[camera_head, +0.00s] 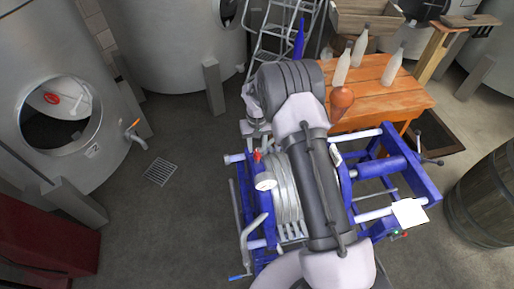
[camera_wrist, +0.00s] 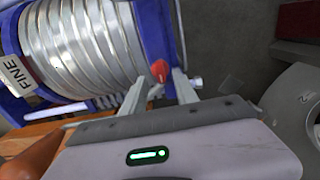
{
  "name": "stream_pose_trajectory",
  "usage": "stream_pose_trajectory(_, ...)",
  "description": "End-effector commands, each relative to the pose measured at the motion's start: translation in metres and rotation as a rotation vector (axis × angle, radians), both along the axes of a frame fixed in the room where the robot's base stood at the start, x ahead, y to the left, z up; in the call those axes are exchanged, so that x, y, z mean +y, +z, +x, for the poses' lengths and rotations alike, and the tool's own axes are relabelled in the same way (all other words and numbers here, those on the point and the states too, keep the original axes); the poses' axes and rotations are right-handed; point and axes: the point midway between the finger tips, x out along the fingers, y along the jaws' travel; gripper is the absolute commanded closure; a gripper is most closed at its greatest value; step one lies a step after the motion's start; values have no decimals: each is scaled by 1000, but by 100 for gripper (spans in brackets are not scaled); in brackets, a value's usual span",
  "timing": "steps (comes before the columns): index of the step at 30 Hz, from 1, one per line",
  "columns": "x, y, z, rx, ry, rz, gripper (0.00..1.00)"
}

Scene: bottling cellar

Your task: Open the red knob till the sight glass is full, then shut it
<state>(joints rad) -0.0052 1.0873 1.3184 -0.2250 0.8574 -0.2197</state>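The red knob (camera_head: 257,156) sits on the blue-framed filter press, just above a white round part (camera_head: 265,181). It also shows in the wrist view (camera_wrist: 160,71) as a small red cone beside the ribbed plate pack. My gripper (camera_wrist: 160,76) is open, with one finger on each side of the knob in that view. I cannot tell whether either finger touches it. In the head view my arm reaches over the press and hides its middle, and the fingertips are not clear there. I cannot make out the sight glass or its level.
A wooden table (camera_head: 405,99) with several bottles stands behind the press. A barrel (camera_head: 485,200) is at the right. A steel tank (camera_head: 105,150) with an orange-handled tap (camera_head: 132,124) is at the left. Open floor lies around a drain grate (camera_head: 160,172).

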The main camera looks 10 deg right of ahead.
Motion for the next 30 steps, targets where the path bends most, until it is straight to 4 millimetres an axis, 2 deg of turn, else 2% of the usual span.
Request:
stream_pose_trajectory(3, 0, -19, -1, 2, 0, 0, 65)
stream_pose_trajectory(6, 0, -29, 0, 0, 0, 0, 65)
stream_pose_trajectory(15, 0, -33, 0, -1, 0, 0, 65)
stream_pose_trajectory(17, 0, -33, 0, -1, 0, 0, 74)
stream_pose_trajectory(21, 0, -33, 0, -1, 0, 0, 100)
stream_pose_trajectory(30, 0, -34, 0, -1, -10, 0, 100)
